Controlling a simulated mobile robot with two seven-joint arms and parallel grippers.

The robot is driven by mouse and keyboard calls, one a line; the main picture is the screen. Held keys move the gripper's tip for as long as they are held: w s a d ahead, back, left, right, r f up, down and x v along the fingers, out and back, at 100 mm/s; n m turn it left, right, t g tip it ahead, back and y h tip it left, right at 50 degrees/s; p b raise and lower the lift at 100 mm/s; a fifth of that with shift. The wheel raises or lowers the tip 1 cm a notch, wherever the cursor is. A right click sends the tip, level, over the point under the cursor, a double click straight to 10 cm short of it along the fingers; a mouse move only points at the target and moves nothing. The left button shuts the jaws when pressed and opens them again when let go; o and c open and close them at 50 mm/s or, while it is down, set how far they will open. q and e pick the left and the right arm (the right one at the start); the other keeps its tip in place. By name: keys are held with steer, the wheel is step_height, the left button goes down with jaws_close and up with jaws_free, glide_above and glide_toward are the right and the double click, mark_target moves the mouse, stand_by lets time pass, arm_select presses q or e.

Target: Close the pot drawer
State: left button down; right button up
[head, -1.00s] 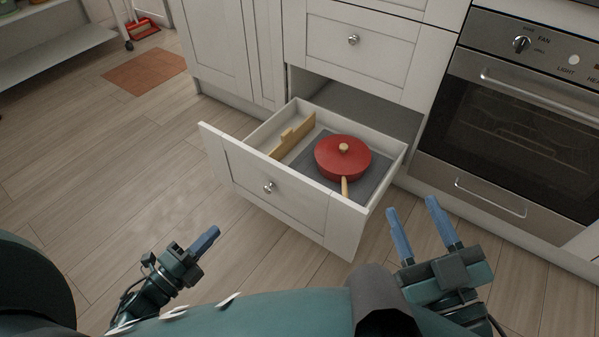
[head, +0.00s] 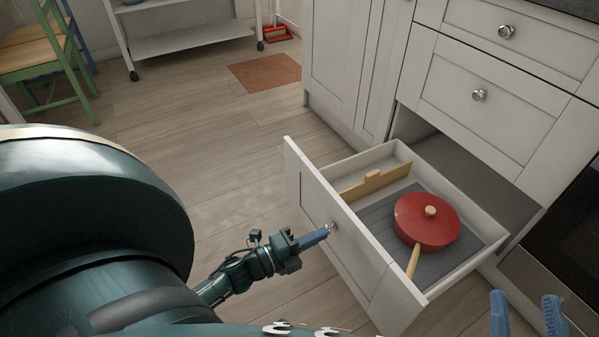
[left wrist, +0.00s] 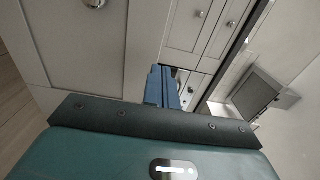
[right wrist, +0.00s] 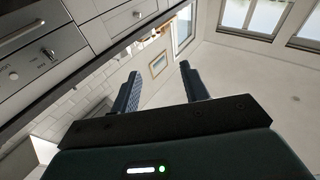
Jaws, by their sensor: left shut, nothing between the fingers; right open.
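The pot drawer (head: 372,263) stands pulled out of the white cabinet in the head view, its round knob (head: 333,227) on the front. A red lidded pot (head: 427,222) with a wooden handle sits inside on a grey mat, beside a wooden divider (head: 375,184). My left gripper (head: 325,233) is shut and empty, its tips by the knob; I cannot tell whether they touch. It also shows in the left wrist view (left wrist: 161,80) before pale panels.
Closed drawers (head: 490,95) are above the open one, and the oven (head: 565,240) is to its right. Wooden floor (head: 215,150) is clear to the left. A white shelf cart (head: 190,42), a green chair (head: 50,60) and a terracotta mat (head: 264,72) are further back.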

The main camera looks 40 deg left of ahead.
mark_target(351, 220)
arm_select(q)
steer(key=b+x, duration=0.1)
steer(key=x, duration=0.4)
steer(key=shift+w+d+f, duration=0.1)
steer(key=shift+w+d, duration=0.05)
steer(key=shift+w, duration=0.25)
steer(key=shift+w+d, duration=0.1)
steer(key=shift+w, duration=0.25)
arm_select(e)
steer(key=shift+w+r+n+t+y, duration=0.2)
steer(key=shift+r+n+y, duration=0.05)
steer(key=shift+r, duration=0.2)
steer(key=shift+w+r+n+t+y, duration=0.2)
steer(key=shift+r+n+y, duration=0.05)
steer(key=shift+r, duration=0.2)
arm_select(q)
steer(key=shift+d, duration=0.1)
